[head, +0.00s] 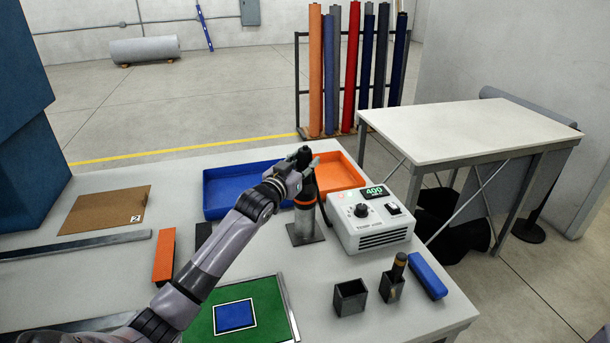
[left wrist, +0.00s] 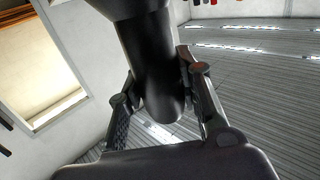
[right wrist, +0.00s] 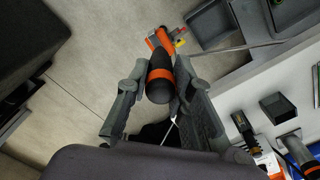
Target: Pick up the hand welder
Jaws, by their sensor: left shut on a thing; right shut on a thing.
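The hand welder (head: 304,194) is upright, with a black upper body and an orange ring. Its lower end is at the grey stand (head: 306,234) on the table; I cannot tell whether it is seated or just raised. My left gripper (head: 302,172) is shut on its upper body from the left. In the left wrist view, the welder's rounded black end (left wrist: 158,75) is between the fingers. My right gripper (right wrist: 160,105) is shut on a black-and-orange handled tool (right wrist: 160,78), shown in the right wrist view. It is outside the head view.
The control box (head: 370,222), its display reading 400, stands right of the stand. Blue (head: 225,192) and orange (head: 338,172) trays lie behind. Small dark holders (head: 350,298) and a blue block (head: 428,277) are at the front right. A green mat (head: 270,298) lies in front.

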